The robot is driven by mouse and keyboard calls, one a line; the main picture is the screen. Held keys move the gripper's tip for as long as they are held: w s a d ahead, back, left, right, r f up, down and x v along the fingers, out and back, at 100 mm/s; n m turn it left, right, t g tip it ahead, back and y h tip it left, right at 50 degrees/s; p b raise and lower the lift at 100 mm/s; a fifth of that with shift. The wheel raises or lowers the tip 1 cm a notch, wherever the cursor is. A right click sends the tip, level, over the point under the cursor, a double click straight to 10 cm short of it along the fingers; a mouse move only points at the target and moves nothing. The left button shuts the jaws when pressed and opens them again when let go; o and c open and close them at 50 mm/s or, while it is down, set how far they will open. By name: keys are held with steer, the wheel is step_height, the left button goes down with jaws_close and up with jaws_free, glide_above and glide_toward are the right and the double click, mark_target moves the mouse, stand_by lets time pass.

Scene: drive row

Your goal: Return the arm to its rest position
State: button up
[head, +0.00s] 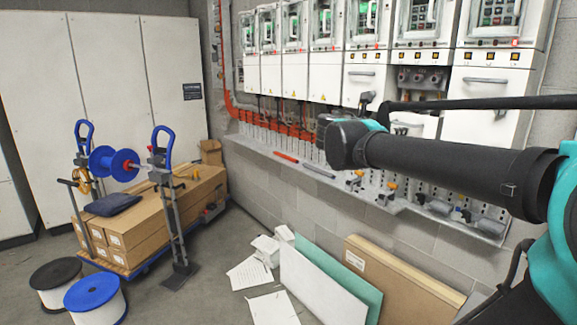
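My arm (450,172) comes in from the right edge in the head view. Its black tube runs left to a dark joint (343,143) with a teal part, in front of the row of drive cabinets. A thin black length (480,103) runs above the tube to the right edge. I cannot make out my gripper in this view, so whether it is open or holds anything is not shown.
White drive cabinets (326,75) line the wall above a grey ledge (325,180) with small tools and parts. Leaning panels (325,285) and a brown board (400,275) stand below. A cart with cartons (135,235), a cable stand and two reels (95,298) are at left.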

steer(key=s+f+m+g+y, duration=0.1)
steer(key=s+f+m+y, duration=0.2)
steer(key=f, duration=0.6)
steer(key=s+f+m+g+y, duration=0.1)
steer(key=s+f+m+g, duration=0.1)
steer(key=f+m, duration=0.45)
steer(key=s+f+m+g+y, duration=0.1)
steer(key=s+f+m+y, duration=0.15)
steer(key=f, duration=0.75)
steer(key=s+a+f+m+g+y, duration=0.1)
steer(key=s+a+f+m+y, duration=0.2)
steer(key=f, duration=0.6)
steer(key=s+a+f+m+g+y, duration=0.1)
steer(key=s+a+f+m+y, duration=0.3)
steer(key=s+a+f+m, duration=0.3)
step_height(320, 180, down, 3)
steer(key=s+m, duration=0.2)
steer(key=shift+s, duration=0.3)
